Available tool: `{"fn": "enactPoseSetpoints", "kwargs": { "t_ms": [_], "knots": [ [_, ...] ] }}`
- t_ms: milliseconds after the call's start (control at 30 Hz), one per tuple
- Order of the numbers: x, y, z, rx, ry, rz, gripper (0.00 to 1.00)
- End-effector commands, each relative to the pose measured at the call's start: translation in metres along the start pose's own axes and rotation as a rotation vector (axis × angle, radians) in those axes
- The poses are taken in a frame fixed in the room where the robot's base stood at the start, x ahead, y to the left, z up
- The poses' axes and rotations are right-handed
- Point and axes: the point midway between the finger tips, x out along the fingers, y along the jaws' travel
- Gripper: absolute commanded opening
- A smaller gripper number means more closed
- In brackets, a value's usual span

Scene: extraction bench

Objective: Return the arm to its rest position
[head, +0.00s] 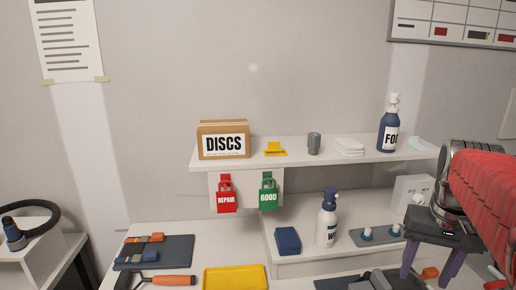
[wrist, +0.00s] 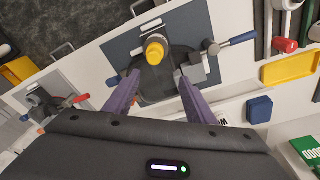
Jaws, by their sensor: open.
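My arm comes in from the right edge in the head view, under a red sleeve. My gripper (head: 427,280) points down over the right end of the bench, its two purple fingers apart. In the wrist view, my gripper (wrist: 160,77) is open, with nothing held between the fingers. Beyond the fingertips is a dark round fixture (wrist: 152,85) with a yellow-topped part (wrist: 155,50) and a blue-ended lever (wrist: 240,39), on a dark grey mat (wrist: 118,46). I cannot tell how far above it the fingers are.
Below stand a white bottle (head: 326,226), a blue block (head: 288,240) and a small plate with teal-based pegs (head: 375,237). A yellow tray (head: 235,279) lies at the front.

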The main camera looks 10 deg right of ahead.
Motion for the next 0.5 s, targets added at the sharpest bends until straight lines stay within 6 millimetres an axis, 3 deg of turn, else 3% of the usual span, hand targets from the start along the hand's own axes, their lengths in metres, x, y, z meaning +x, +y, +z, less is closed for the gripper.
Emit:
{"fn": "enactPoseSetpoints", "kwargs": {
  "t_ms": [500],
  "knots": [
    [0.042,-0.103,0.088,-0.237,0.225,-0.072,0.50]
  ]
}}
